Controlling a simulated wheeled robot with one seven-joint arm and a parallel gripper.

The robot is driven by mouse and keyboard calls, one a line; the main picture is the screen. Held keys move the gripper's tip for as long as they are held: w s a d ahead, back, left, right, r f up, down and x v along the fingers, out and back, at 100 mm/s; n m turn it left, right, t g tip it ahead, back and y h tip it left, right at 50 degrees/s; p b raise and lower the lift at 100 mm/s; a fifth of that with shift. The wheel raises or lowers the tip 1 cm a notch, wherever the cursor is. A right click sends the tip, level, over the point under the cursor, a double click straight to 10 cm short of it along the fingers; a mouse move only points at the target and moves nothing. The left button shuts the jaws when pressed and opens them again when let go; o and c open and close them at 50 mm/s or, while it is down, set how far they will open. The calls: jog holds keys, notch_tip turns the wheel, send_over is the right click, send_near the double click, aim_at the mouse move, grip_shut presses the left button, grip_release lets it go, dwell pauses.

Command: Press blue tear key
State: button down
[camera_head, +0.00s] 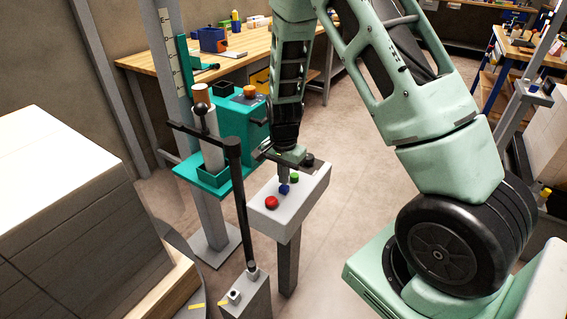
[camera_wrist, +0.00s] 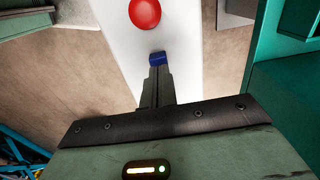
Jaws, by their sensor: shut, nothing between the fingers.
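The blue key (camera_head: 284,189) sits on the top of a white key box (camera_head: 310,199), between a red key (camera_head: 271,202) and a green key (camera_head: 294,177). My gripper (camera_head: 284,180) is shut and empty, pointing down with its fingertips at the blue key. In the wrist view the tips of my gripper (camera_wrist: 158,70) overlap the near part of the blue key (camera_wrist: 158,58). I cannot tell whether they touch it or hover just above. The red key (camera_wrist: 145,13) lies just beyond the blue one on the white box (camera_wrist: 112,30).
A teal machine (camera_head: 238,122) with a white roll (camera_head: 210,140) stands left of the key box. A black lever post (camera_head: 238,200) rises in front of it. A large stack of pale sheets (camera_head: 70,190) fills the left. A wooden workbench (camera_head: 165,62) is behind.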

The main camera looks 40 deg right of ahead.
aim_at(284, 187)
jog(key=shift+f, duration=0.65)
jog(key=shift+s+f+b, duration=0.2)
jog(key=shift+f+b, duration=0.2)
jog(key=shift+f, duration=0.7)
notch_tip(284, 187, up, 15)
jog(key=p, duration=0.4)
jog(key=shift+w, duration=0.25)
